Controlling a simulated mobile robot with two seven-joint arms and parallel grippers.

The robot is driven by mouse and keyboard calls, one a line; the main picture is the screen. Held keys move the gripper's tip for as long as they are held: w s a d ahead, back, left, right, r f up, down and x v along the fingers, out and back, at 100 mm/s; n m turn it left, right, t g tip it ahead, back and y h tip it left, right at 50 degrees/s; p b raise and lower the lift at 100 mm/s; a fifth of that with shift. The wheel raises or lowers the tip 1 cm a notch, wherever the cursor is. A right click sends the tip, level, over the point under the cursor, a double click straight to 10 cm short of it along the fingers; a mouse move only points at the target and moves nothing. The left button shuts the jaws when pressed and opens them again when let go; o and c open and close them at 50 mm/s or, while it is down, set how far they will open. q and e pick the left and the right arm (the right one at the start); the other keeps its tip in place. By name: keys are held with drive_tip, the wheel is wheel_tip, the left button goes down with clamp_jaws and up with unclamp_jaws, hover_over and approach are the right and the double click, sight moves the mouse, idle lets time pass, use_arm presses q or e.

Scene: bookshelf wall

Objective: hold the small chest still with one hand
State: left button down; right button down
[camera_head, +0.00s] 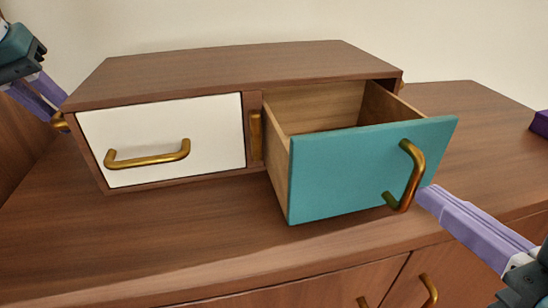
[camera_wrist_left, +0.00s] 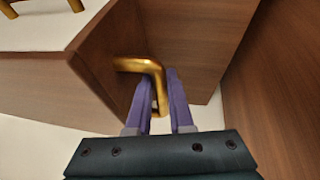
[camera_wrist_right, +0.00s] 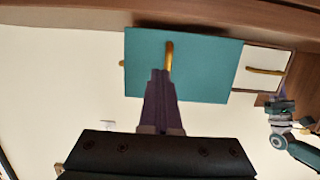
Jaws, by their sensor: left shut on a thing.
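The small chest (camera_head: 230,66) is a brown wooden box with two drawers, standing on a wooden cabinet. Its white drawer (camera_head: 215,120) at left is closed. Its teal drawer (camera_head: 340,165) at right is pulled out and looks empty. My left gripper (camera_wrist_left: 159,100) is shut on the brass side handle (camera_wrist_left: 148,66) at the chest's left end; the head view mostly hides this grip. My right gripper (camera_head: 424,194) is at the lower end of the teal drawer's brass handle (camera_head: 411,168). Its fingers look close together in the right wrist view (camera_wrist_right: 161,78); whether they grip the handle is unclear.
The cabinet top (camera_head: 160,235) is bare in front of the chest. Brass handles (camera_head: 429,289) sit on the cabinet front below. A purple object (camera_head: 540,123) stands at the far right edge. A pale wall (camera_head: 440,35) rises behind.

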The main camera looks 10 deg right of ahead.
sight(400, 167)
drive_tip(key=shift+x, duration=2.2)
drive_tip(key=shift+r, duration=0.15)
drive_tip(key=shift+w, duration=0.15)
drive_tip(key=shift+r+x, duration=0.25)
drive_tip(key=shift+x, duration=1.05)
drive_tip(key=shift+r+x, duration=0.3)
drive_tip(key=shift+x, duration=1.05)
drive_tip(key=shift+r+x, duration=0.25)
drive_tip(key=shift+x, duration=1.05)
drive_tip(key=shift+f+v, duration=0.2)
drive_tip(key=shift+v, duration=0.95)
drive_tip(key=shift+f+v, duration=0.2)
drive_tip(key=shift+v, duration=1)
drive_tip(key=shift+a, duration=0.15)
drive_tip(key=shift+s, duration=0.55)
drive_tip(key=v, duration=1.1)
